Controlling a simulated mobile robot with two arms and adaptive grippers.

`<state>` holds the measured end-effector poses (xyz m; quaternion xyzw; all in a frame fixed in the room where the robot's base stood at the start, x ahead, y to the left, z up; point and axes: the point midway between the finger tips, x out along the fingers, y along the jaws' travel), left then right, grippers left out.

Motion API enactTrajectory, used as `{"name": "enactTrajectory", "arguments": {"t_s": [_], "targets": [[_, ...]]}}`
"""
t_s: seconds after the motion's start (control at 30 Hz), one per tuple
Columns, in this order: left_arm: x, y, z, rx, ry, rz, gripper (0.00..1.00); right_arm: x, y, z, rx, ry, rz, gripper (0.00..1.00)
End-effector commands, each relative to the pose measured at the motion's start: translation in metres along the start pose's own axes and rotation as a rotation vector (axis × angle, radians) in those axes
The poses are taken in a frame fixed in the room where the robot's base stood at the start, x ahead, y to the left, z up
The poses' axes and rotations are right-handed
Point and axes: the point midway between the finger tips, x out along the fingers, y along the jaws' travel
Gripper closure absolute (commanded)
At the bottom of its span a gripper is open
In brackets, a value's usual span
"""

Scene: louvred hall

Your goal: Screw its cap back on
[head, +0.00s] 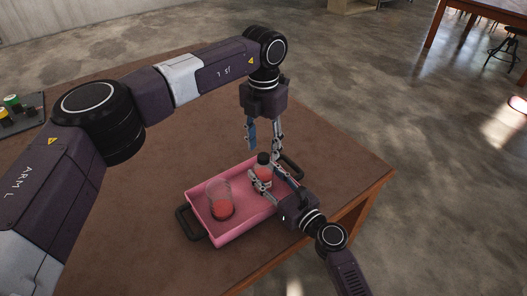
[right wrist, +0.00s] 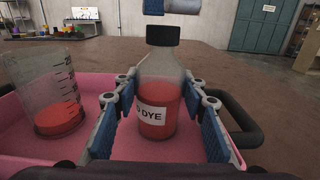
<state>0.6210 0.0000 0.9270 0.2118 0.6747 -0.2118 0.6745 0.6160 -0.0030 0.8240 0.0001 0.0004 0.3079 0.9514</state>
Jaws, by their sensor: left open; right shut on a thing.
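A clear bottle (right wrist: 158,92) of red liquid, its white label ending in "DYE", stands upright in the pink tray (right wrist: 35,148). A dark cap (right wrist: 163,35) sits on its neck; I cannot tell how tight it is. In the head view the bottle (head: 262,174) and cap (head: 263,158) are partly hidden by fingers. My right gripper (head: 264,182) is shut on the bottle's body from the front right. My left gripper (head: 263,147) points down, open, just above the cap with its fingers apart. A fingertip of it shows above the cap in the right wrist view.
A clear graduated beaker (head: 219,200) with some red liquid stands in the tray, left of the bottle. The tray has dark handles (head: 188,222) at both ends. The brown table (head: 130,225) is bare around it. A dark rack (head: 22,113) with small items sits far left.

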Motion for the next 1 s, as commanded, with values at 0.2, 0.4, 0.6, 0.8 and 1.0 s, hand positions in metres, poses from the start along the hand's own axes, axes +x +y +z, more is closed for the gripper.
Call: {"name": "enactTrajectory", "arguments": {"t_s": [0.2,0.4,0.6,0.8,1.0], "targets": [[-0.050,0.000,0.001,-0.001,-0.003,0.001,0.57,0.000,0.000,0.000,0.000,0.001,0.000,1.00],[-0.082,0.000,0.001,0.001,-0.002,0.000,0.57,0.000,0.000,0.000,0.000,0.001,0.000,1.00],[-0.093,0.000,0.000,0.000,0.001,-0.001,0.57,0.000,0.000,0.000,0.000,0.000,0.000,1.00],[-0.094,0.000,0.000,0.001,0.001,-0.001,0.57,0.000,0.000,0.000,0.000,0.000,0.000,1.00],[-0.094,0.000,0.000,0.001,0.001,-0.001,0.57,0.000,0.000,0.000,0.000,0.000,0.000,0.45]]}}
